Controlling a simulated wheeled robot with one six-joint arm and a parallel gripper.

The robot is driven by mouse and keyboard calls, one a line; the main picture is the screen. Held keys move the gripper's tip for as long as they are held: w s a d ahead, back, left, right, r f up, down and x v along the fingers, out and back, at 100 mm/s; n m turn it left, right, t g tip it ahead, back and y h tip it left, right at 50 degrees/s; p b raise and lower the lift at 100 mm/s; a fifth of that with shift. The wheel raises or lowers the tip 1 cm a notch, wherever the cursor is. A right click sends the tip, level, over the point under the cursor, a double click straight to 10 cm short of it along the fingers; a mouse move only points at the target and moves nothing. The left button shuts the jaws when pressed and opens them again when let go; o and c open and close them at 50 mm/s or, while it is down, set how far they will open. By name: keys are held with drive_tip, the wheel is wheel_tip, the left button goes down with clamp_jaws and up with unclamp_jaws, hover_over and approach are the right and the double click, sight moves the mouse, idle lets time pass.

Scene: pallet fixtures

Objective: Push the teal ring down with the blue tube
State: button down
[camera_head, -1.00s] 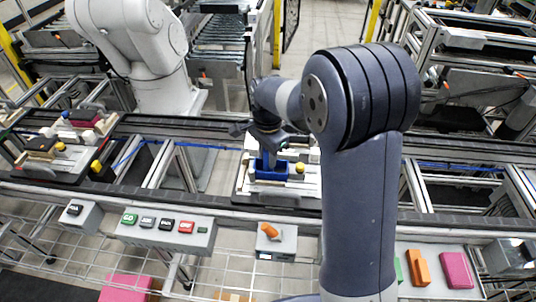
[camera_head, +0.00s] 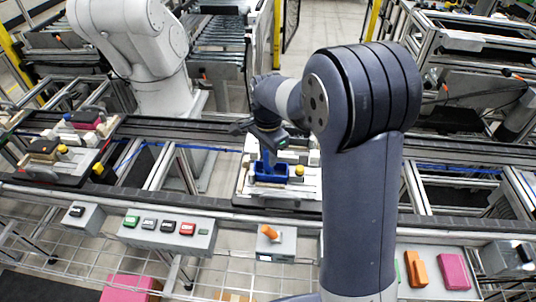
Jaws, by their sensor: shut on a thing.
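My gripper (camera_head: 267,143) is small in the view, above the pallet fixture (camera_head: 300,190) on the middle conveyor, and is largely dark against the arm. It is shut on the blue tube (camera_head: 267,161), which points down roughly upright. The tube's lower end reaches into or just behind a blue open box (camera_head: 271,177) on the fixture; I cannot tell whether it touches anything there. I cannot make out the teal ring; it may be hidden by the box or the tube, or too small.
A yellow knob (camera_head: 300,170) stands right of the box. A second loaded pallet (camera_head: 60,172) sits at left. A grey button panel (camera_head: 168,231) and an orange-switch box (camera_head: 276,243) line the front. A white robot arm (camera_head: 135,45) stands behind.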

drive_tip(key=shift+r+p, duration=2.2)
drive_tip(key=shift+r, duration=0.9)
